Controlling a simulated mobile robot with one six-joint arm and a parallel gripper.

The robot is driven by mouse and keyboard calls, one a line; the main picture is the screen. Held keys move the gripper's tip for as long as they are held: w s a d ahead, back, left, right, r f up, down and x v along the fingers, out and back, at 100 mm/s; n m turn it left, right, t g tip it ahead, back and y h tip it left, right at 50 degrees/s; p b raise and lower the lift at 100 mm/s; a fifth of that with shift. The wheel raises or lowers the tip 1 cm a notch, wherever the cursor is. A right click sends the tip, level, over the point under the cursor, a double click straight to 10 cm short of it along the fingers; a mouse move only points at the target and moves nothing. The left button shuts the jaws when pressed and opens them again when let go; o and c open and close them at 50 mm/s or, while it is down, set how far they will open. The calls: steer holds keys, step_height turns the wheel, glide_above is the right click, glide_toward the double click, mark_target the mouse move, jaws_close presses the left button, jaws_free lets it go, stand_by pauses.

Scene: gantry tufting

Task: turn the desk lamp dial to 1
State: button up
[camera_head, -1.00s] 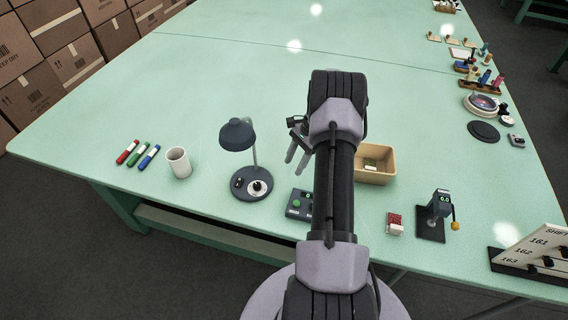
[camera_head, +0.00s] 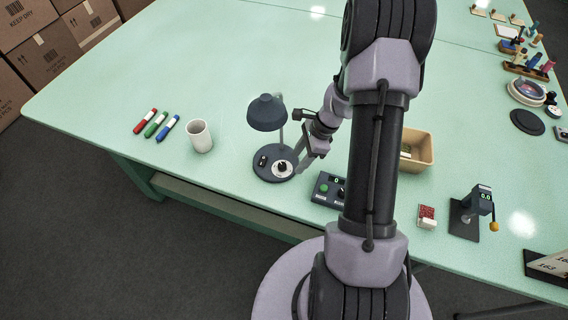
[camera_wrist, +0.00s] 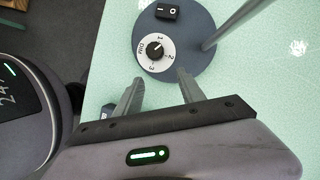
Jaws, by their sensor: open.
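The dark grey desk lamp (camera_head: 267,113) stands upright near the table's front edge. Its round base carries a black dial knob on a white disc (camera_head: 282,169), which also shows in the wrist view (camera_wrist: 155,51). The disc is marked 1, 2, 3 and DIM; I cannot tell surely which mark the knob points at. My gripper (camera_wrist: 157,77) is open and empty, its fingers angled toward the dial, on either side of it and short of the knob. In the head view my gripper (camera_head: 301,166) is just right of the lamp base.
A black rocker switch (camera_wrist: 167,11) sits on the lamp base near the dial, and the lamp post (camera_wrist: 212,40) rises at the right. A control box (camera_head: 328,188) and tan bin (camera_head: 418,150) are at right.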

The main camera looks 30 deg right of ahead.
mark_target(282, 164)
steer(key=a, duration=0.1)
steer(key=w+a, duration=0.1)
steer(key=a, duration=0.1)
steer(key=w+a, duration=0.1)
steer(key=shift+a+f+b, duration=0.1)
steer(key=shift+a+b, duration=0.05)
steer(key=shift+b, duration=0.25)
steer(key=shift+a+f, duration=0.1)
steer(key=shift+f, duration=0.4)
steer(key=shift+c, duration=0.2)
jaws_close()
